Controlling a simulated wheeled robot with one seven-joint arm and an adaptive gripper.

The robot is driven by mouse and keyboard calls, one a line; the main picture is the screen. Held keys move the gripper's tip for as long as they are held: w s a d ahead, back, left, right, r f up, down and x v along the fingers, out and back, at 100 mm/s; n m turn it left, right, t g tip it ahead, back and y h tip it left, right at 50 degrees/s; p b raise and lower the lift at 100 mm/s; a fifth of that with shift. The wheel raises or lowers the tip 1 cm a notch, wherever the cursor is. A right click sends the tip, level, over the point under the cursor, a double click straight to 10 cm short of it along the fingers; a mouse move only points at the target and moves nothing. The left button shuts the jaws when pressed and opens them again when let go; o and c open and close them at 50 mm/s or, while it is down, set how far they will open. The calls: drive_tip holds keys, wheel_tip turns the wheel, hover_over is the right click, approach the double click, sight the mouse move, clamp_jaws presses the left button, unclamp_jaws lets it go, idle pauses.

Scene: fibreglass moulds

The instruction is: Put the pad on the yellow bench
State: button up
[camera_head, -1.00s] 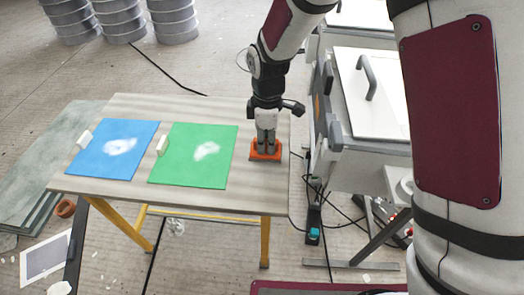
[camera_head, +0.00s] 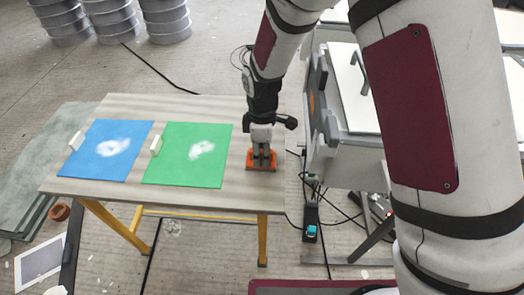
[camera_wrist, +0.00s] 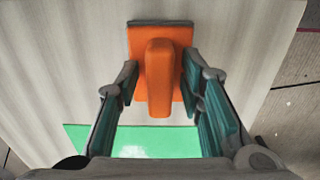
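The pad (camera_head: 261,166) is an orange block with a raised handle, near the right end of the yellow-legged bench (camera_head: 110,108). It looks to rest on the bench top, upright with its handle up. In the wrist view the pad (camera_wrist: 140,55) shows a dark edge along its far side. My gripper (camera_head: 262,154) is directly above it, pointing down. In the wrist view my gripper's fingers (camera_wrist: 160,88) stand apart on either side of the handle. A gap shows on the left; the right finger is close to the handle.
A green sheet (camera_head: 190,170) and a blue sheet (camera_head: 95,165), each with a white smear, lie left of the pad. Small white blocks (camera_head: 155,146) sit on their edges. A white-topped unit (camera_head: 345,95) stands close at the bench's right. Cables (camera_head: 320,190) hang there.

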wheel_tip(320, 180, up, 12)
drive_tip(key=p, duration=0.1)
drive_tip(key=shift+r+p, duration=0.15)
drive_tip(key=shift+p, duration=0.2)
idle(0.4)
drive_tip(key=s+d+r+m+p, duration=0.1)
drive_tip(key=s+d+r+m, duration=0.1)
drive_tip(key=r, duration=0.4)
drive_tip(key=s+d+r+m+t+p, duration=0.1)
drive_tip(key=s+d+r+m+p, duration=0.1)
drive_tip(key=d+r, duration=0.4)
drive_tip(key=s+d+r+m+t+p, duration=0.1)
drive_tip(key=s+d+r+m, duration=0.2)
drive_tip(key=s+d+r, duration=0.1)
drive_tip(key=shift+s+r+m+p, duration=0.2)
drive_tip(key=shift+s+r, duration=0.25)
drive_tip(key=shift+r, duration=0.2)
drive_tip(key=shift+s+r+m+p, duration=0.1)
drive_tip(key=shift+s+r+p, duration=0.05)
drive_tip(key=shift+s+r, duration=0.4)
drive_tip(key=s+d+r+m+t+p, duration=0.1)
drive_tip(key=s+d+r+m, duration=0.3)
drive_tip(key=s, duration=0.5)
drive_tip(key=s+d+r+m+t+p, duration=0.1)
drive_tip(key=s+d+r+m+p, duration=0.3)
drive_tip(key=s, duration=0.6)
drive_tip(key=shift+d+r+m, duration=0.5)
drive_tip(key=shift+r+m, duration=0.15)
drive_tip(key=shift+m, duration=0.35)
